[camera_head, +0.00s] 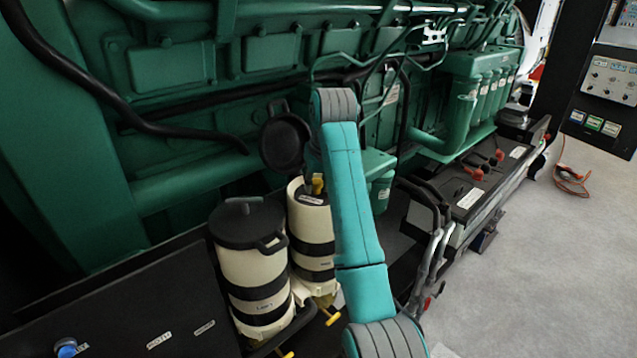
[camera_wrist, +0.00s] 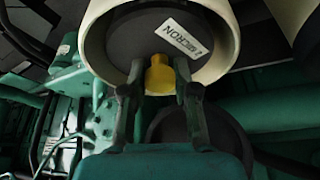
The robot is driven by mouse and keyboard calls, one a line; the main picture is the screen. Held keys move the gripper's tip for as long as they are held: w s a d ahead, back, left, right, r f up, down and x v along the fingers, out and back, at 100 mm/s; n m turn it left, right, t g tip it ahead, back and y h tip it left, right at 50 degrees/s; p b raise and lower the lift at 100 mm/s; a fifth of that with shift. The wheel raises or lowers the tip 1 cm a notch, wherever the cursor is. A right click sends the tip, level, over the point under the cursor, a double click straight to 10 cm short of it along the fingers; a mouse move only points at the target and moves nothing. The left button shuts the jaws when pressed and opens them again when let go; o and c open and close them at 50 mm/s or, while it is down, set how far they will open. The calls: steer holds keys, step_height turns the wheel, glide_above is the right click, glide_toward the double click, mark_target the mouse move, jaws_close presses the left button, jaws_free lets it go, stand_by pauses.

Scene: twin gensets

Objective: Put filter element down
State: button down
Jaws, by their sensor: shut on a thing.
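The filter element (camera_wrist: 135,38) shows in the wrist view as a dark round top with a white "MICRON" label and a yellow knob (camera_wrist: 160,74). My gripper (camera_wrist: 159,68) has its two fingers on either side of the knob, shut on it. The dark top lies within the cream rim of a housing (camera_wrist: 97,45). In the head view this is the right cream housing (camera_head: 312,233) with black bands, open at the top. The yellow knob (camera_head: 318,184) shows at its mouth. My arm hides most of the gripper there, and how deep the element sits cannot be told.
A similar cream housing (camera_head: 255,270) with a black lid on stands close at left. A round black lid (camera_head: 285,140) stands raised behind the open housing. The green engine (camera_head: 200,70) rises behind.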

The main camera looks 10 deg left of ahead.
steer(key=shift+f, duration=0.15)
steer(key=c, duration=0.9)
jaws_free()
steer(key=shift+f, duration=0.1)
